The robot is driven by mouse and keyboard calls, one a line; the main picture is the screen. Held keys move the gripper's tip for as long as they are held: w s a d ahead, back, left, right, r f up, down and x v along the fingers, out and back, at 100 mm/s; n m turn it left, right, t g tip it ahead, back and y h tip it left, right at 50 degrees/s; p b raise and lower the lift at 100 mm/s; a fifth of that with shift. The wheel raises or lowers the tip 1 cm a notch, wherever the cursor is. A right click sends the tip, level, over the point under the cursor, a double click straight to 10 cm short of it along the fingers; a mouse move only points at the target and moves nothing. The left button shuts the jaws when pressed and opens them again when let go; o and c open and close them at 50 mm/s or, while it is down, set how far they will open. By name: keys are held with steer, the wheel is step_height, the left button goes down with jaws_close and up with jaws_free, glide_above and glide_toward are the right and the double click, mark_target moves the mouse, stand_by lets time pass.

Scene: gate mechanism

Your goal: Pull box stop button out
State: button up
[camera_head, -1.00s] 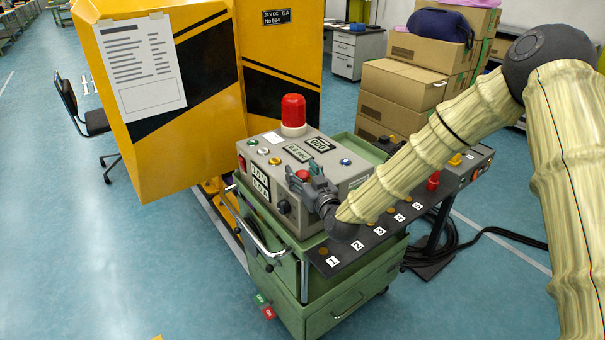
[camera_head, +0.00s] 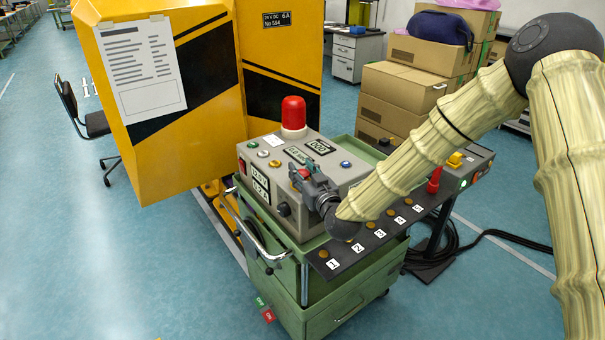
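The grey control box (camera_head: 345,175) sits on top of a green cart. A red button (camera_head: 303,174) on the box top, near its front edge, is mostly hidden by my gripper; I take it for the stop button. My gripper (camera_head: 305,182) reaches in from the right with its fingertips right at this button. The fingers overlap the button in this view, so I cannot tell whether they touch or grip it. Whether the button is in or out is also unclear.
A red beacon (camera_head: 293,113) stands on the box's back part. A dark panel (camera_head: 350,256) with numbered buttons runs below my wrist. The yellow gate housing (camera_head: 205,150) is behind left. Cardboard boxes (camera_head: 395,95) are stacked behind right. Floor at left is open.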

steer(key=o, duration=0.4)
steer(key=shift+r, duration=0.2)
steer(key=shift+f, duration=0.1)
steer(key=v, duration=1.2)
